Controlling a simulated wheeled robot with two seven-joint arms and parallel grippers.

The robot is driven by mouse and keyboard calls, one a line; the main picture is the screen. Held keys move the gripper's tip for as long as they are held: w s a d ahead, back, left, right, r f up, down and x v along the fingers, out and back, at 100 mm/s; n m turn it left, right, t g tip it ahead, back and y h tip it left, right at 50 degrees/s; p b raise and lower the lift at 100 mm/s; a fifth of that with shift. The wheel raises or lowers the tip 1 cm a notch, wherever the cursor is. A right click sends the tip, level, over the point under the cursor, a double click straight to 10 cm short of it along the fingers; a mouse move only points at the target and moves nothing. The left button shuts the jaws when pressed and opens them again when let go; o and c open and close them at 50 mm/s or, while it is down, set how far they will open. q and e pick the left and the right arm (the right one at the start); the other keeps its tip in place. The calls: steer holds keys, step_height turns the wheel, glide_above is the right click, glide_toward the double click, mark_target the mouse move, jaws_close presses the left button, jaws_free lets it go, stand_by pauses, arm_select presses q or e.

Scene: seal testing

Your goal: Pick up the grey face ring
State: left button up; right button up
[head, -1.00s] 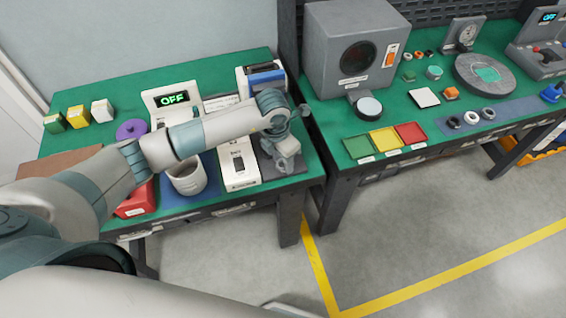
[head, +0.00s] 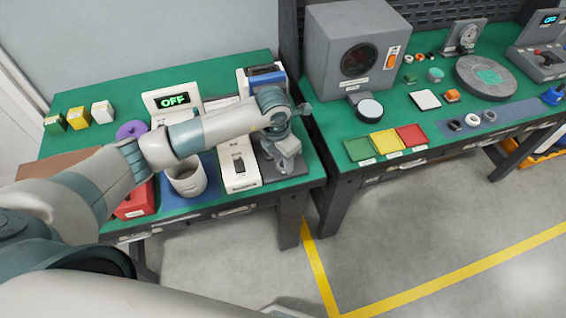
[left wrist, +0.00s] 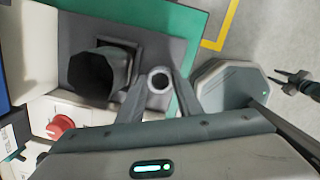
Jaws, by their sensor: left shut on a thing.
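My left gripper (left wrist: 160,92) is shut on a small light grey ring, the grey face ring (left wrist: 160,80), which shows between the two fingertips in the left wrist view. Its dark bore faces the camera. In the head view my left gripper (head: 288,160) is over the right end of the left table, by a dark grey plate (head: 296,170). The ring is hidden there by the wrist. In the left wrist view a dark gripper, apparently my right one (left wrist: 298,82), shows small at the right edge; its jaw opening is unclear.
A dark hollow cylinder (left wrist: 97,75) stands beside the left fingers. A white mug (head: 186,180) and a white box (head: 238,165) are left of the gripper. A gap separates the tables. Three other rings lie on a mat (head: 520,111) on the right table.

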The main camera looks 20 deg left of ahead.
arm_select(q)
steer(key=r+b, duration=0.1)
steer(key=d+r+b, duration=0.1)
steer(key=r, duration=0.1)
steer(key=shift+r, duration=0.15)
steer(key=d+r+b, duration=0.4)
steer(key=d+r, duration=0.2)
steer(key=d, duration=0.4)
steer(key=shift+s+d+r, duration=0.2)
steer(key=shift+d+r, duration=0.15)
steer(key=shift+r, duration=0.05)
